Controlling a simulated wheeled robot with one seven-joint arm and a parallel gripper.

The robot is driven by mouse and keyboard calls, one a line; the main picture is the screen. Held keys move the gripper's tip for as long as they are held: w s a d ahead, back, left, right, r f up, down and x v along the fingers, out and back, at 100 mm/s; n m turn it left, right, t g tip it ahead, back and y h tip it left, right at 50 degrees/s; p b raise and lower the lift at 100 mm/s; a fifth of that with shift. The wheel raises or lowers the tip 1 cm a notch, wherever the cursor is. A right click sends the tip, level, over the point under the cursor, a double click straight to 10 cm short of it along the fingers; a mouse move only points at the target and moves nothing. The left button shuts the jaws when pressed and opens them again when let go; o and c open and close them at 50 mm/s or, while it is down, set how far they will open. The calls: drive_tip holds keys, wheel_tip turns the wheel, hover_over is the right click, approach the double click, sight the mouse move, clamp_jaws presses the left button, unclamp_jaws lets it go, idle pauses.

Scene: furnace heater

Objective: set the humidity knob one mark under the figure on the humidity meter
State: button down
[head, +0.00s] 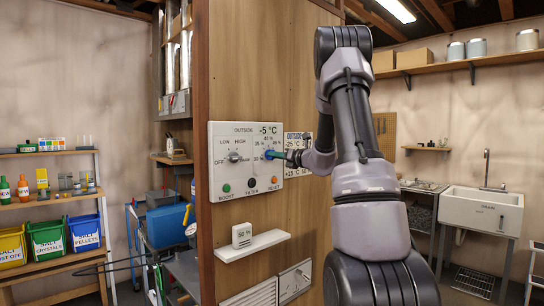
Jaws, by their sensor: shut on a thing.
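My gripper (274,155) is at the right dial of the panel, shut on the blue humidity knob (269,153). Small percent marks surround this knob; those on its right are hidden by my gripper, and its pointer cannot be made out. The humidity meter (242,233) is a small white box on a white shelf (262,243) below the panel. Its figure appears to be 50 %.
A grey selector knob (234,157) marked OFF, LOW and HIGH is left of the blue knob. Green, black and orange buttons line the panel's bottom. A temperature card (293,140) is partly behind my arm. A sink (481,212) stands at right.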

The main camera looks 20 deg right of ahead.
drive_tip(key=shift+f, duration=0.1)
drive_tip(key=m, duration=0.3)
drive_tip(key=shift+m, duration=0.3)
drive_tip(key=c, duration=1.3)
unclamp_jaws()
drive_tip(key=shift+m, duration=0.3)
drive_tip(key=o, duration=0.6)
drive_tip(key=shift+v, duration=3.5)
